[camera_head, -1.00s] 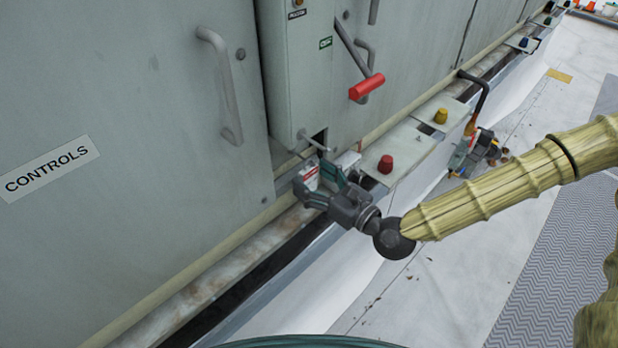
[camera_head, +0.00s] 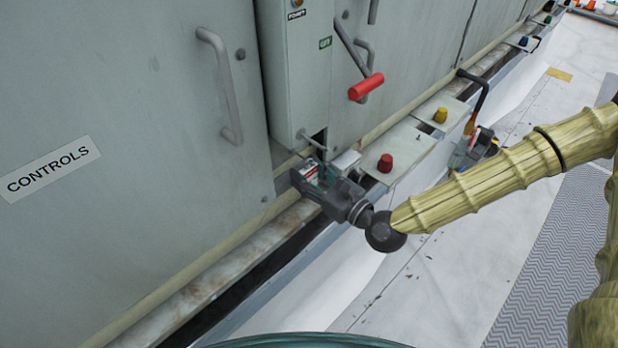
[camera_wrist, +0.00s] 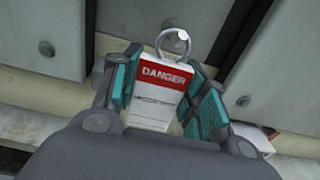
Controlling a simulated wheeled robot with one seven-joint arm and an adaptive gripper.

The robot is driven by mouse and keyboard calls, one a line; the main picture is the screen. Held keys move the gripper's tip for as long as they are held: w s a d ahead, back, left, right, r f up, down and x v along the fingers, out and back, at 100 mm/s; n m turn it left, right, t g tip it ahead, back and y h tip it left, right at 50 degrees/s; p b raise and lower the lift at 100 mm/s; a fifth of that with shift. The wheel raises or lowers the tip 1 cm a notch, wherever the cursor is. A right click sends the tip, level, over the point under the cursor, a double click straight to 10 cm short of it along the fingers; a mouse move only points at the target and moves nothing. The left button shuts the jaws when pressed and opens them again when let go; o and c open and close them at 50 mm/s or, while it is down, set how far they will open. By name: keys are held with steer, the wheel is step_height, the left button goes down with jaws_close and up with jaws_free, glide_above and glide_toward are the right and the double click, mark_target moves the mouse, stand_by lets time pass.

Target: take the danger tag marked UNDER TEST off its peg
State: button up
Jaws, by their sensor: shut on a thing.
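The danger tag (camera_wrist: 160,90) is white with a red DANGER band and a metal ring at its top. My gripper (camera_wrist: 162,95) is shut on it, with teal finger pads on its left and right edges. The ring still loops round the pale end of the peg (camera_wrist: 183,36) in the wrist view. In the head view my gripper (camera_head: 325,175) is just below the grey control box, and a little of the tag (camera_head: 311,172) shows beside the fingers. The lower part of the tag is hidden by my gripper, and I cannot read UNDER TEST.
A second white tag (camera_wrist: 255,140) lies partly in view right of my gripper. The grey box (camera_head: 296,80) stands just above, with a red-handled lever (camera_head: 366,87) to its right. A ledge with a red knob (camera_head: 385,163) and a yellow knob (camera_head: 440,115) is close on the right.

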steer(key=shift+r, duration=0.55)
steer(key=shift+s+d+r, duration=0.1)
steer(key=shift+d+r, duration=0.1)
steer(key=p+v, duration=0.6)
steer(key=v, duration=1.1)
steer(key=shift+s+d+r+p, duration=0.2)
steer(key=shift+s+r+p, duration=0.05)
steer(key=shift+r+p, duration=0.1)
steer(key=shift+r+p, duration=0.35)
steer(key=shift+s+d, duration=0.1)
steer(key=p+v, duration=0.3)
steer(key=v, duration=0.4)
stand_by(0.9)
